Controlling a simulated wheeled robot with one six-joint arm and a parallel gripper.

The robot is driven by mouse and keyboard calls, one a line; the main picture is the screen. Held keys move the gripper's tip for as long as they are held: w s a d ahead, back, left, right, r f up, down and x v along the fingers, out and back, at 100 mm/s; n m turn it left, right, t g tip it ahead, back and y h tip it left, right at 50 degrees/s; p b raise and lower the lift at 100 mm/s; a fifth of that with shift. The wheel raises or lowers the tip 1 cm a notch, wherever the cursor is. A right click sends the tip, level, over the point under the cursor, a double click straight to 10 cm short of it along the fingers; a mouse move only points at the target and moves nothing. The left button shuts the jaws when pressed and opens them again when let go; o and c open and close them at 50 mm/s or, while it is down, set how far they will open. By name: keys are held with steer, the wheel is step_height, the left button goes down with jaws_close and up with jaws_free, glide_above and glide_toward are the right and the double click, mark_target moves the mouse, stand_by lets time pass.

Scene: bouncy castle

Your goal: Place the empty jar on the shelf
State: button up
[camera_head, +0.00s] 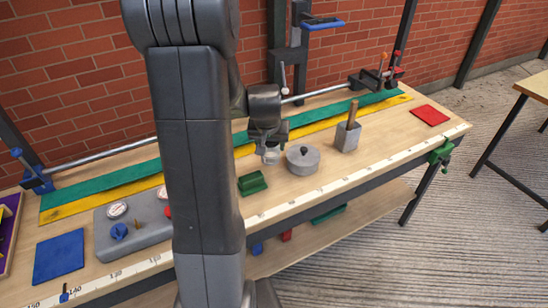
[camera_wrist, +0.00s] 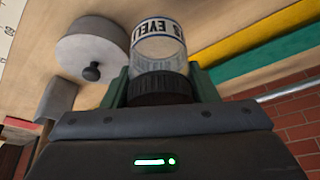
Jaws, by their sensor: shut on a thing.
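My gripper (camera_head: 268,140) is over the workbench and is shut on the jar. In the wrist view the clear jar (camera_wrist: 158,48) has a white band with dark lettering and a dark ribbed lid (camera_wrist: 160,88) held between the gripper's fingers (camera_wrist: 161,92). It looks see-through and empty. In the head view the jar (camera_head: 271,156) is small below the gripper, just left of the grey lidded pot; I cannot tell whether it touches the bench top. A lower wooden shelf (camera_head: 345,228) runs under the workbench, partly hidden by my arm.
The workbench (camera_head: 325,180) holds the grey lidded pot (camera_head: 302,160), a green block (camera_head: 252,183), a grey holder (camera_head: 347,137), a red mat (camera_head: 429,115) and a blue mat (camera_head: 59,257). Blue, red and green items sit on the lower shelf. Its right part is clear.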

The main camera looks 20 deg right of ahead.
mark_target(271, 156)
steer(key=shift+f, duration=2.55)
steer(key=shift+f, duration=0.1)
steer(key=shift+f, duration=0.15)
steer(key=o, duration=0.7)
steer(key=shift+r, duration=0.2)
